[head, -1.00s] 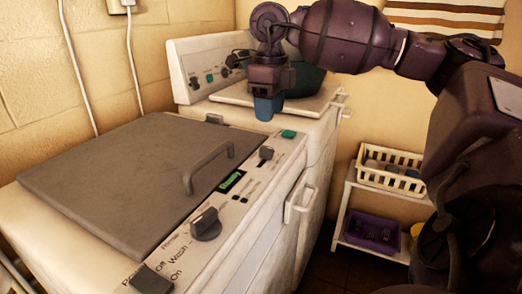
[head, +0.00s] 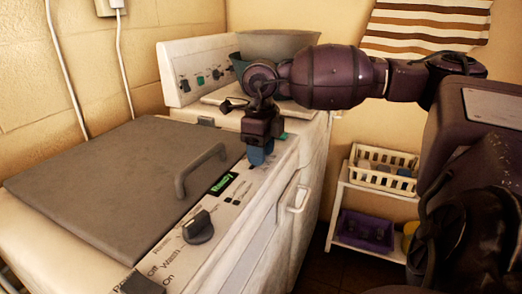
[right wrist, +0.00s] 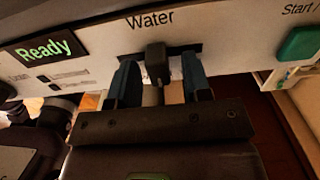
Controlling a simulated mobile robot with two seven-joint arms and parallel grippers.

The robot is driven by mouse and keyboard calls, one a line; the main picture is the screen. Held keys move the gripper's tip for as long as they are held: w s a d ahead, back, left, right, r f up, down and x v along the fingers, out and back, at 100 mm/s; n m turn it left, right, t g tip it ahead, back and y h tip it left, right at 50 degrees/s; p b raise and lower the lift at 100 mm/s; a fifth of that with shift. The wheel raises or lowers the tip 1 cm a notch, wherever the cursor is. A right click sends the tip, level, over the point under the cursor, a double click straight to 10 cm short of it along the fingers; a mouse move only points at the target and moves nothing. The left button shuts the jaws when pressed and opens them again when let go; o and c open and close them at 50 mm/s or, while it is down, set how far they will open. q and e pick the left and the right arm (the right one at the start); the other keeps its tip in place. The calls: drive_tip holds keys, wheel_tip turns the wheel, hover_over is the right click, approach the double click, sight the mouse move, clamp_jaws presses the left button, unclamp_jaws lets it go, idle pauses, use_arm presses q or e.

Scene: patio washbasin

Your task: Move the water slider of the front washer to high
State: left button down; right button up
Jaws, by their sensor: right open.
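The front washer (head: 255,215) is white, with a grey lid and a sloping control panel. Its water slider (right wrist: 156,62) is a dark knob in a short slot below the word "Water" in the right wrist view. The knob sits near the middle of the slot as seen there. My right gripper (head: 260,155) is down at the panel and hides the slider in the head view. In the right wrist view its two blue fingers are open, one on each side of the knob, with gaps showing. My left gripper is not in view.
A green "Ready" display (head: 223,183) and a dark dial (head: 198,226) are on the panel. The lid handle (head: 190,175) stands up beside the gripper. A green start button (right wrist: 299,43) lies right of the slider. A second washer (head: 178,88) with a tub stands behind.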

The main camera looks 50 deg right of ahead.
drive_tip(key=shift+c, duration=0.3)
clamp_jaws()
drive_tip(key=d, duration=0.1)
drive_tip(key=w+d, duration=0.1)
drive_tip(key=d, duration=0.1)
drive_tip(key=shift+d, duration=0.1)
drive_tip(key=shift+r, duration=0.15)
drive_tip(key=shift+c, duration=1.1)
unclamp_jaws()
drive_tip(key=shift+o, duration=1.4)
drive_tip(key=shift+d, duration=0.15)
